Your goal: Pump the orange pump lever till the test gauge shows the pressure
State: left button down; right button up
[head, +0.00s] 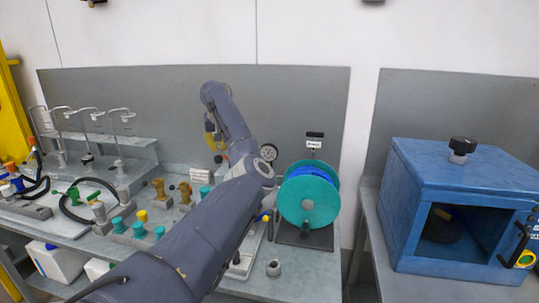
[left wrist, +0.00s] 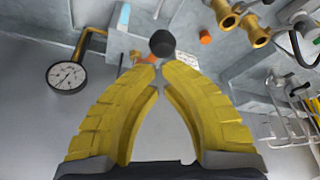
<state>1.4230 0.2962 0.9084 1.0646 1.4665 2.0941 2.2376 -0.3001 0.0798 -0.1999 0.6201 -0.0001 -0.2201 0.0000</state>
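My left gripper (head: 213,148) hangs over the back of the bench, left of the test gauge (head: 268,152). In the left wrist view its yellow fingers (left wrist: 158,68) meet at the tips, with no clear gap. A round black knob (left wrist: 162,43) sits right at the tips. An orange piece (left wrist: 147,58), seemingly part of the pump lever, shows just behind the left fingertip. I cannot tell whether the tips touch the knob. The white gauge dial (left wrist: 66,77) shows in the wrist view too, but its reading is too small to tell. My right gripper is not in view.
A teal reel with blue line (head: 309,201) stands right of my left arm. Brass fittings (head: 159,189) and teal-capped valves (head: 139,230) stand left of it. A blue cabinet (head: 470,178) is on the right bench. The front of the bench near the reel is fairly clear.

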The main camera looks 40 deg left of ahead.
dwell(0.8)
pick_arm(q)
notch_tip(320, 180, up, 7)
jog(key=shift+s+f, duration=0.15)
jog(key=shift+f, duration=1.5)
jog(key=shift+s+f, duration=0.1)
jog(key=shift+f, duration=1.5)
jog(key=shift+f, duration=5.65)
jog(key=r, duration=0.9)
jog(key=shift+w+d+r, duration=0.1)
jog(key=shift+w+r, duration=0.2)
jog(key=shift+w, duration=0.05)
jog(key=shift+r, duration=0.65)
jog(key=shift+s, duration=0.1)
